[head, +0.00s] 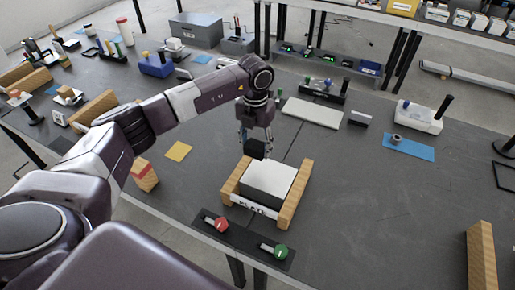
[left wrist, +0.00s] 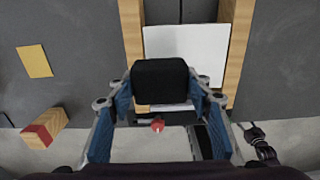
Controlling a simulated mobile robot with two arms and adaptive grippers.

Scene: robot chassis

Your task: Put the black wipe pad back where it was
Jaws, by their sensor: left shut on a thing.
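My left gripper (head: 256,140) is shut on the black wipe pad (head: 257,149) and holds it above the far end of a white-topped plate block (head: 268,180). In the left wrist view the pad (left wrist: 160,80) sits between the blue fingers and covers part of the white surface (left wrist: 195,45). The pad appears apart from the block, with its underside hidden. My right gripper is not seen.
Wooden rails flank the block on the left (head: 237,178) and right (head: 295,195). A panel with a red knob (head: 220,223) and a green knob (head: 280,251) lies in front. A yellow sheet (head: 178,151) lies left. The table right of the rails is mostly clear.

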